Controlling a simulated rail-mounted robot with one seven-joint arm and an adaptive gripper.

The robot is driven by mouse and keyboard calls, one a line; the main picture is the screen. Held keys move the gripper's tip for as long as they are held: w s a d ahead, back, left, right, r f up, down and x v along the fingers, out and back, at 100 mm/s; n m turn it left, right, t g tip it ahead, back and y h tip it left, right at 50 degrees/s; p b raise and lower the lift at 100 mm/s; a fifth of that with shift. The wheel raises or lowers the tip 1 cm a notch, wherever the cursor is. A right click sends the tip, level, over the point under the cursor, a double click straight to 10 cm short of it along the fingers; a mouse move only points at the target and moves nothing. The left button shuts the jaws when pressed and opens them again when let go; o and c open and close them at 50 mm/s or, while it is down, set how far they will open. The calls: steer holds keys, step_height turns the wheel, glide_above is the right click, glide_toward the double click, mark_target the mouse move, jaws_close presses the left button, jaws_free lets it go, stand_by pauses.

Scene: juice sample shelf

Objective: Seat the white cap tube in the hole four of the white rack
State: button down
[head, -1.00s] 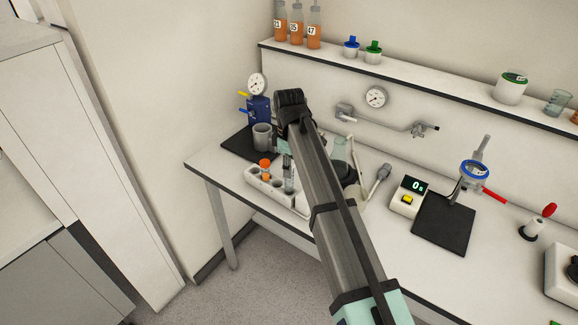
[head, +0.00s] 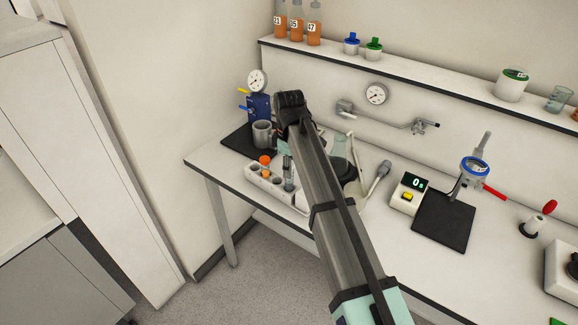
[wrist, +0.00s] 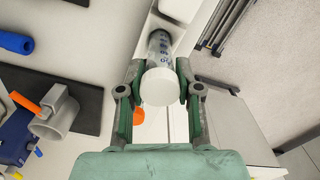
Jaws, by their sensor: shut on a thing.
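The white cap tube shows in the wrist view, with its round white cap (wrist: 159,87) toward the camera and its clear, dark-marked body (wrist: 159,45) beyond. My gripper (wrist: 158,80) is shut on it, one finger on each side. The white rack (head: 262,187) stands near the table's front left edge. Part of the rack (wrist: 182,10) shows beyond the tube in the wrist view. In the head view the clear tube body (head: 288,178) is at the rack's right part, below my gripper. I cannot tell whether its lower end is inside a hole.
An orange cap tube (head: 265,162) stands in the rack, left of the held tube. A grey mug (head: 262,134) and a blue gauge device (head: 259,108) stand behind on a dark mat. A flask (head: 340,150) is right of my arm, which hides part of the table.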

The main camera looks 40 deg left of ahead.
steer(key=shift+f+b, duration=0.4)
steer(key=shift+f, duration=1.4)
stand_by(0.8)
steer(key=c, duration=0.7)
jaws_free()
steer(key=shift+r, duration=0.1)
